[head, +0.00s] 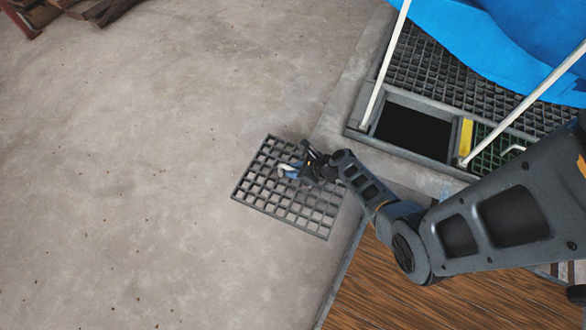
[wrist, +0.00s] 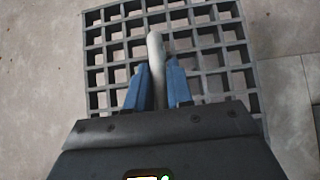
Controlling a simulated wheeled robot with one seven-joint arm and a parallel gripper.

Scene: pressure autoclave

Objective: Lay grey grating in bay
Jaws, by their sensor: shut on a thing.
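The grey grating (head: 262,191) is a square open grid with a pale handle, in the middle of the head view over the concrete floor. My gripper (head: 287,171) is over its middle. In the wrist view, the blue fingers of my gripper (wrist: 158,88) are shut on the handle of the grating (wrist: 208,50). I cannot tell whether the grating touches the floor. The bay (head: 413,131) is a dark rectangular opening in a grey frame, up and right of the grating, and looks empty.
White rails (head: 386,62) rise at the bay's left and right sides. A yellow strip (head: 465,137) and a green grating (head: 493,147) lie to its right. Dark grating and a blue sheet (head: 510,40) lie behind. Brown wooden boards (head: 400,290) lie below.

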